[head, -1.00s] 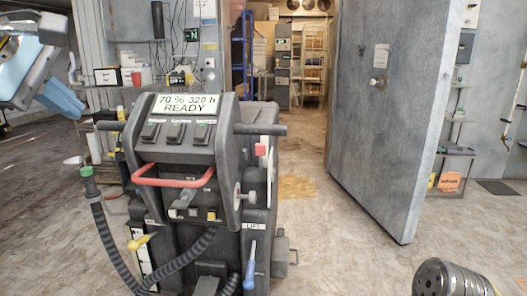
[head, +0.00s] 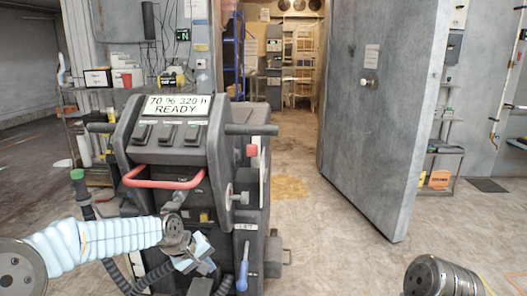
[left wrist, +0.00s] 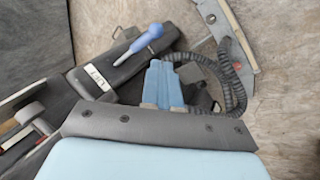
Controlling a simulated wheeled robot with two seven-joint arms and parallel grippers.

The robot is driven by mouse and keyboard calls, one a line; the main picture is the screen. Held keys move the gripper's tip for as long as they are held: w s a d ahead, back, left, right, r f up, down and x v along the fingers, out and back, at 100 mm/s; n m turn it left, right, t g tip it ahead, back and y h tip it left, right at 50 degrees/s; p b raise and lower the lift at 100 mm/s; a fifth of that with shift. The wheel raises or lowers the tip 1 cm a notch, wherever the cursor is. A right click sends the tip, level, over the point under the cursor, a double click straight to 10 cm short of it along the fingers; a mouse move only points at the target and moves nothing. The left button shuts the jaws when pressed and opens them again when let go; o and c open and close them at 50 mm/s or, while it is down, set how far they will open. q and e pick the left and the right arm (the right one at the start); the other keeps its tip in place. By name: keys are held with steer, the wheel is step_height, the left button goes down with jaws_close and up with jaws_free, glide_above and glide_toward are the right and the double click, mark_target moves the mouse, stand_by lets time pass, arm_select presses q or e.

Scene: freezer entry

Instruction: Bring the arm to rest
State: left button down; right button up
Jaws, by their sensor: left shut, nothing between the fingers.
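My left arm comes in from the left, low in the head view, its pale ribbed sleeve in front of the dark machine. My left gripper (head: 204,266) is at the machine's lower front, pointing down and to the right. In the left wrist view its two blue fingers (left wrist: 162,86) lie together, shut and empty. A blue-handled lever (left wrist: 148,40) on the machine shows just beyond the fingers, apart from them. It also shows in the head view (head: 243,268), right of the gripper. My right gripper is out of view.
The dark machine (head: 185,150) with a red bar handle (head: 162,178) and a display reading READY stands directly ahead. A ribbed black hose (left wrist: 235,80) curves near the fingers. A thick grey door (head: 385,120) stands open at the right. The floor between is clear.

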arm_select(q)
steer(key=s+d+f+m+g, duration=0.1)
steer(key=s+d+f, duration=0.15)
steer(key=f, duration=0.45)
steer(key=s+d+f+m+g, duration=0.1)
steer(key=s+f, duration=0.3)
steer(key=f, duration=0.4)
steer(key=s+f+m+g, duration=0.1)
steer(key=s+f, duration=0.7)
steer(key=s, duration=0.3)
steer(key=s+d+f+m+g, duration=0.1)
steer(key=s+f, duration=0.7)
steer(key=s, duration=0.3)
steer(key=shift+s+d+m, duration=0.15)
steer(key=shift+s+m, duration=0.25)
